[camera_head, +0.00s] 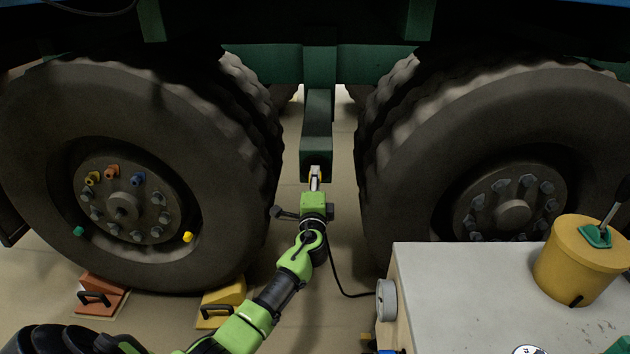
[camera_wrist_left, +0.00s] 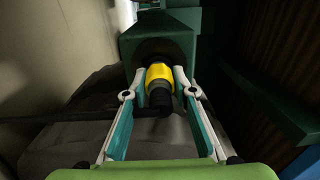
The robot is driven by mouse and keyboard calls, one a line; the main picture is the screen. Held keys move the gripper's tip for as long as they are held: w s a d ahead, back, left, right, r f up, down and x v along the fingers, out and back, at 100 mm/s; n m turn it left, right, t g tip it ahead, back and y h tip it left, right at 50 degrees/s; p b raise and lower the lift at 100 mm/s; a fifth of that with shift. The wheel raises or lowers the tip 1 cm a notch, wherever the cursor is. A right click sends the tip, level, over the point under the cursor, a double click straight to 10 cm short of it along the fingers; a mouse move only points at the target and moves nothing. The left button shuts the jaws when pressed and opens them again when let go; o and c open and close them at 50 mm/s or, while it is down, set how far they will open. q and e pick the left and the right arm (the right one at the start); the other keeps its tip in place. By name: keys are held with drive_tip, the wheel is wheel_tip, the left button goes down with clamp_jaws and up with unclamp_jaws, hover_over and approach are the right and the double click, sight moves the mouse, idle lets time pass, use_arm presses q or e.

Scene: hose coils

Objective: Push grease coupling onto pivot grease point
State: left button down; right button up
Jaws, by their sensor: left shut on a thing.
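My left gripper (camera_head: 316,178) reaches between the two big wheels. In the left wrist view its fingers (camera_wrist_left: 159,80) are shut around the grease coupling (camera_wrist_left: 159,73), which has a yellow band, a grey ring and a black rear end. The coupling points into a dark recess in the end of a green beam (camera_wrist_left: 126,46); the beam (camera_head: 316,130) also shows in the head view, hanging from the chassis. The grease point itself is hidden behind the coupling, so I cannot tell whether the two touch. My right gripper is not in view.
The left wheel (camera_head: 75,110) and right wheel (camera_head: 560,110) flank the arm closely. A black hose (camera_head: 338,278) runs towards the grey-topped cabinet (camera_head: 450,285). A yellow bucket (camera_head: 570,270) stands on it. Orange (camera_head: 103,300) and yellow (camera_head: 226,297) chocks sit under the left wheel.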

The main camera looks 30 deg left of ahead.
use_arm(q)
drive_tip(key=shift+r, duration=0.15)
drive_tip(key=c, duration=1.6)
unclamp_jaws()
drive_tip(key=shift+w, duration=0.1)
drive_tip(key=shift+o, duration=0.4)
drive_tip(key=shift+o, duration=0.8)
